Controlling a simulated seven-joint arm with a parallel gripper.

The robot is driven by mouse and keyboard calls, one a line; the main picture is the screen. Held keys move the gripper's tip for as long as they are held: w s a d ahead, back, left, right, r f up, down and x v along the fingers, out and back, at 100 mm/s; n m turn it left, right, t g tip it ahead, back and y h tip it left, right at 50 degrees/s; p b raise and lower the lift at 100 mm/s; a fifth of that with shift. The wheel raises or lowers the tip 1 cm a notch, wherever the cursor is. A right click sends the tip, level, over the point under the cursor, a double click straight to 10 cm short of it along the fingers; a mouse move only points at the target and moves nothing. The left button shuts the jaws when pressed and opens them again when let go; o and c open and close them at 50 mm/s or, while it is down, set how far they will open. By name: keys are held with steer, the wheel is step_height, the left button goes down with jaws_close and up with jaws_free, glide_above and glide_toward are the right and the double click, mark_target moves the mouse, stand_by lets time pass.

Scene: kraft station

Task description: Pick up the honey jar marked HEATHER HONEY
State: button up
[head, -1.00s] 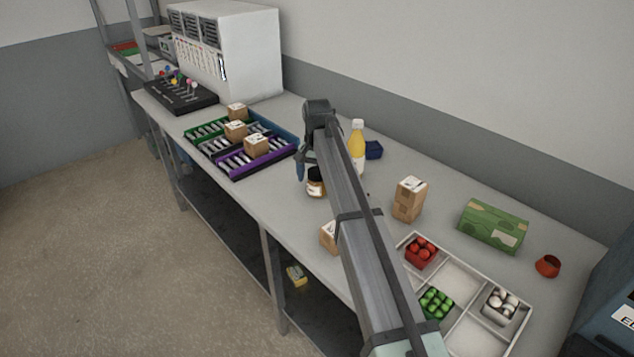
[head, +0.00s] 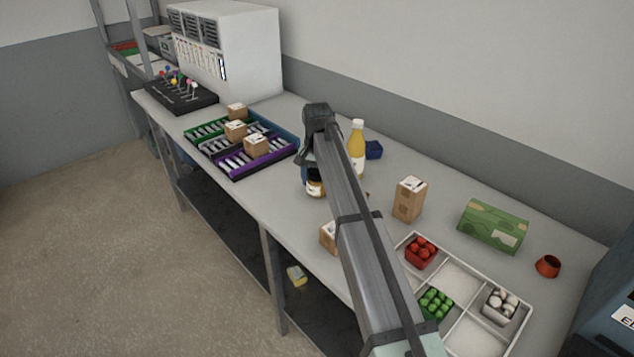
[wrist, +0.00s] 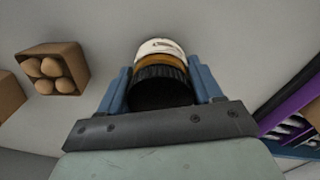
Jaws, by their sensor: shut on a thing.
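A honey jar with a dark lid, amber glass and a white label (head: 315,187) stands on the bench in the head view, partly hidden by my arm. The wrist view shows the jar (wrist: 160,72) lid-first between the two blue fingers. My gripper (wrist: 160,90) is shut on the jar around its lid end. In the head view my gripper (head: 309,175) is mostly hidden behind my arm. The label's words cannot be read in either view.
A brown carton (head: 409,199) stands to the right, and a divided white tray (head: 462,278) in front right. Parcels sit on coloured racks (head: 240,173) at left. An egg box (wrist: 50,68) is beside my gripper.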

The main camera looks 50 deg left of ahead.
steer(key=shift+c, duration=0.9)
